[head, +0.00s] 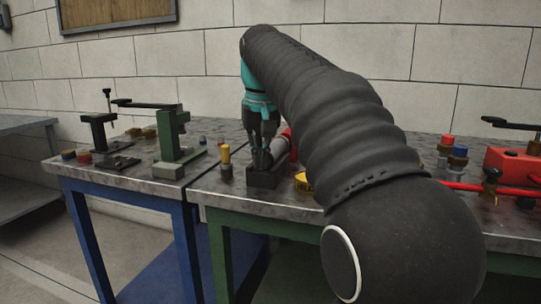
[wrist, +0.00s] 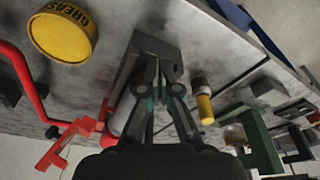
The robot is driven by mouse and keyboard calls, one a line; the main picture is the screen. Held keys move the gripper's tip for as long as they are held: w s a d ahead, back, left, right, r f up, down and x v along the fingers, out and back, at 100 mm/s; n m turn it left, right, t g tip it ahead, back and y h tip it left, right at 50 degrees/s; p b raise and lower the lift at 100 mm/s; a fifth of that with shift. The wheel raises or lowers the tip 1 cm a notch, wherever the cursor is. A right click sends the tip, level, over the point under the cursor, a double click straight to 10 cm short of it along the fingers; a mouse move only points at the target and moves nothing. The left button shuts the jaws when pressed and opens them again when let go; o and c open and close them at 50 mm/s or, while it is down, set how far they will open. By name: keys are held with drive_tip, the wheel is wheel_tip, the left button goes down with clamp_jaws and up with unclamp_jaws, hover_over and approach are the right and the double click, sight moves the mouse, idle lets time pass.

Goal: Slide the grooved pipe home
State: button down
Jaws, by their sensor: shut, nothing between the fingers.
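My gripper (head: 262,163) points down at the front of the near bench, its fingers shut with nothing between them. In the wrist view my gripper (wrist: 163,72) has its fingertips over or against a dark block (wrist: 133,52). The dark block (head: 264,181) sits near the bench's front edge. A grey cylinder that looks like the grooved pipe (wrist: 125,113) lies behind the block, beside my fingers, partly hidden by them. In the head view the pipe (head: 279,148) shows just right of my gripper. A red part (wrist: 85,132) is at its far end. I cannot tell how far the pipe is seated.
A yellow grease tin (wrist: 62,36) stands right of the block in the head view. A yellow-topped post (head: 226,156) stands to its left. A green stand (head: 170,142) is farther left. A red bar (head: 475,188) runs along the bench at right. My arm hides the middle.

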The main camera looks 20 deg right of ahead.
drive_tip(key=shift+s+a, duration=0.1)
drive_tip(key=shift+s, duration=0.05)
drive_tip(key=shift+w+a+p, duration=0.4)
drive_tip(key=shift+a+p, duration=0.05)
drive_tip(key=shift+p, duration=0.05)
drive_tip(key=shift+w+d+p, duration=0.4)
drive_tip(key=shift+w+d, duration=0.5)
drive_tip(key=shift+w, duration=0.3)
idle(1.5)
drive_tip(key=shift+s+a, duration=0.2)
drive_tip(key=shift+s, duration=0.05)
idle(0.6)
drive_tip(key=shift+s+d, duration=0.35)
drive_tip(key=shift+d, duration=0.15)
drive_tip(key=shift+w+d, duration=0.35)
drive_tip(key=shift+w, duration=0.15)
idle(0.5)
drive_tip(key=shift+s+a, duration=0.1)
idle(0.4)
drive_tip(key=shift+s+a, duration=0.25)
drive_tip(key=shift+s, duration=0.15)
wheel_tip(320, 180, up, 7)
idle(0.9)
